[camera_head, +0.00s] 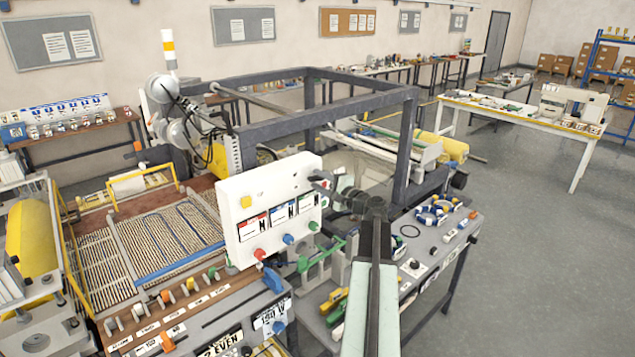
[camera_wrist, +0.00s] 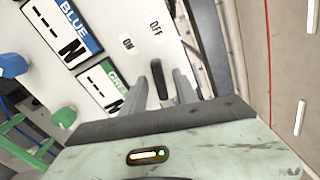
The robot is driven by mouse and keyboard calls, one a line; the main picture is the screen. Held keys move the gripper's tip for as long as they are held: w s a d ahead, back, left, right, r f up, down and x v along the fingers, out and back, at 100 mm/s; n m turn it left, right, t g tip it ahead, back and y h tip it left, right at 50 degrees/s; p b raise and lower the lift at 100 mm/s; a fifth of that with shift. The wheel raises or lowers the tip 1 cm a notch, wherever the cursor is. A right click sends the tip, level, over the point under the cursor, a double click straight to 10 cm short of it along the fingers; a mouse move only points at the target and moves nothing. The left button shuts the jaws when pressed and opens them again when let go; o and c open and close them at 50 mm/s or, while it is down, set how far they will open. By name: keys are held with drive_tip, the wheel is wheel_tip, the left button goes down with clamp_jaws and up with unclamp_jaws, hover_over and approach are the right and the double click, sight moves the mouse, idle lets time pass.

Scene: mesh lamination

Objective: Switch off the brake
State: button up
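The white control panel (camera_head: 250,225) stands on the bench, with red, blue and green label cards and matching knobs. In the wrist view the panel (camera_wrist: 140,22) fills the upper middle, with small ON and OFF labels. A dark lever (camera_wrist: 158,78) shows below these labels; that it is the brake switch I cannot confirm. My gripper (camera_wrist: 160,88) has its two grey fingers on either side of the lever, with gaps showing, so it looks open. In the head view my gripper (camera_head: 325,184) is at the panel's upper right edge, its fingertips partly hidden.
A dark metal frame (camera_head: 405,140) stands behind the panel. A grey bench (camera_head: 415,270) with rings and small parts lies right of my arm. A blue handle (camera_head: 273,280) and green fixture (camera_head: 318,262) sit below the panel. Open floor (camera_head: 530,250) is at right.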

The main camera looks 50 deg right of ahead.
clamp_jaws()
drive_tip(key=shift+n, duration=1.4)
unclamp_jaws()
drive_tip(key=s, duration=0.8)
drive_tip(key=shift+a, duration=0.3)
drive_tip(key=shift+w, duration=0.15)
